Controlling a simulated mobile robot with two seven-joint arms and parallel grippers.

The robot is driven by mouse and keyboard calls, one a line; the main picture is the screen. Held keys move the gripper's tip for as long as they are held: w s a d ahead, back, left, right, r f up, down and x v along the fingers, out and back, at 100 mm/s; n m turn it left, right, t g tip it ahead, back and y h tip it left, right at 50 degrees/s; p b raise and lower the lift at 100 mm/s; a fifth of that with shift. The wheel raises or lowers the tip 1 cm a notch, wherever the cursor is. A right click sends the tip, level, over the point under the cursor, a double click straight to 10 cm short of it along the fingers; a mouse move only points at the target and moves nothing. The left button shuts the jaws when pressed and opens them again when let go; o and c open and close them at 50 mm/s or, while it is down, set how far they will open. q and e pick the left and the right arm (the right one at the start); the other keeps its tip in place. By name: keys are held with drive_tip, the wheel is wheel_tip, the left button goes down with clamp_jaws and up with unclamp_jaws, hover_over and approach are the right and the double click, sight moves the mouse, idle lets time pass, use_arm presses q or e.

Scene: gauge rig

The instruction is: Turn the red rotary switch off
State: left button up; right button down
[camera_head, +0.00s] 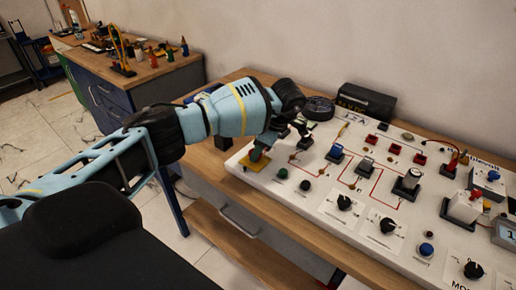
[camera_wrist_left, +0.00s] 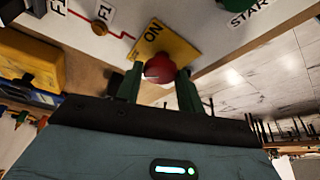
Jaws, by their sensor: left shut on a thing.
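The red rotary switch (camera_wrist_left: 158,69) shows in the left wrist view as a round red knob on a yellow plate (camera_wrist_left: 165,42) marked ON. My left gripper (camera_wrist_left: 160,82) has its two green fingers on either side of the knob and is shut on it. In the head view my left gripper (camera_head: 259,155) is at the near left corner of the white panel (camera_head: 313,215), over the yellow plate. The switch's exact angle cannot be told. My right gripper is not in view.
A green START button (camera_head: 282,173) and a black knob (camera_head: 305,185) sit right of the switch. More knobs, switches and red sockets cover the panel. A black box (camera_head: 366,101) stands behind it. The wooden bench (camera_head: 240,240) has bare room along its front.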

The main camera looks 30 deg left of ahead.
use_arm(q)
drive_tip(key=o, duration=1)
drive_tip(key=shift+v, duration=3.9)
drive_tip(key=shift+f, duration=0.1)
